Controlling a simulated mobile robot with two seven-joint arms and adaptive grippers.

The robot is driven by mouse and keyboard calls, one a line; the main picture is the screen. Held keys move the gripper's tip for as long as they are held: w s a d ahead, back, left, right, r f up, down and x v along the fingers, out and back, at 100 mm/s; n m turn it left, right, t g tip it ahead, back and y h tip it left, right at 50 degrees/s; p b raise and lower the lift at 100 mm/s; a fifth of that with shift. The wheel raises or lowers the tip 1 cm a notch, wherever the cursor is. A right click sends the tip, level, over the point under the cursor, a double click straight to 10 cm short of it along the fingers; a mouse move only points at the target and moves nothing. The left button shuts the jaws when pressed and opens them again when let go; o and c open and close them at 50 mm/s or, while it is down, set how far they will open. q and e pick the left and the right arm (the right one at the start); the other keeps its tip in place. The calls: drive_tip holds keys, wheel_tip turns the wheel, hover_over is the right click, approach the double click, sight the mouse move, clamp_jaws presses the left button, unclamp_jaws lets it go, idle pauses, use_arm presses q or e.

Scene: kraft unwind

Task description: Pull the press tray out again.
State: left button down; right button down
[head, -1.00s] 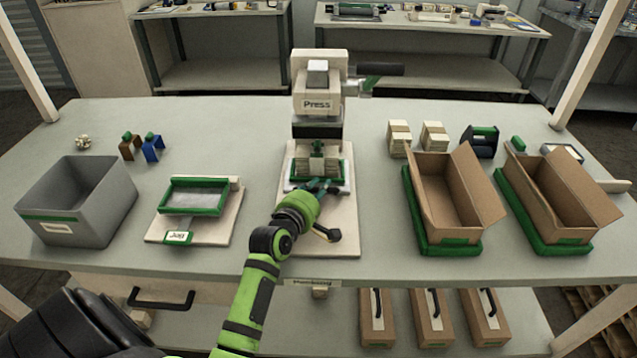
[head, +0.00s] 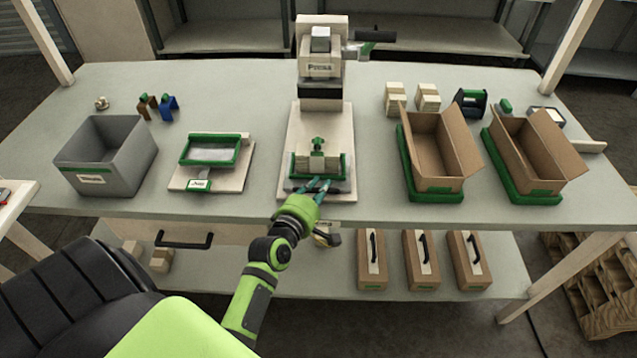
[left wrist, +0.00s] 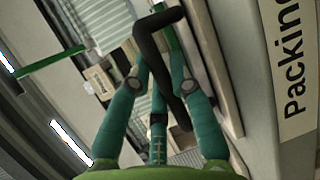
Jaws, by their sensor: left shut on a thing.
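The press (head: 320,65) stands at the back middle of the bench on a pale base board (head: 313,122). Its tray (head: 349,168), with a green rim, sits at the front end of that board, clear of the press head. Pale blocks and a green knob (head: 318,142) stand in the tray. My left gripper (head: 318,187) is at the tray's front edge, shut on its handle. The left wrist view shows the black handle (left wrist: 158,45) between the teal fingers. The fingers hide part of the tray front. My right gripper is not in view.
A grey bin (head: 105,155) and a green-framed jig (head: 212,150) stand left. Two open cartons (head: 437,150) (head: 535,155) on green trays stand right. Small parts lie behind them. Bare bench separates the press board from both sides.

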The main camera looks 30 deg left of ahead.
use_arm(q)
drive_tip(key=c, duration=1.1)
unclamp_jaws()
drive_tip(key=v, duration=1.2)
drive_tip(key=shift+a, duration=0.1)
drive_tip(key=s+d+f+m+g+h, duration=0.1)
drive_tip(key=s+d+f+m+g, duration=0.15)
drive_tip(key=f, duration=0.75)
drive_tip(key=s+d+f+m+g+h, duration=0.1)
drive_tip(key=s+d+f+m+g, duration=0.2)
drive_tip(key=f, duration=0.6)
drive_tip(key=s+d+f+m+g+h, duration=0.1)
drive_tip(key=d+f+m+g, duration=0.3)
drive_tip(key=f, duration=0.6)
drive_tip(key=s+a+f+m+g, duration=0.1)
drive_tip(key=s+f+m+g, duration=0.1)
drive_tip(key=s+f+m, duration=0.5)
drive_tip(key=s+a+f+m+g, duration=0.2)
drive_tip(key=s+f+m, duration=0.4)
drive_tip(key=s, duration=1.1)
wheel_tip(320, 180, down, 4)
drive_tip(key=shift+r+m+g, duration=0.2)
drive_tip(key=shift+m+g, duration=0.15)
drive_tip(key=shift+g, duration=0.3)
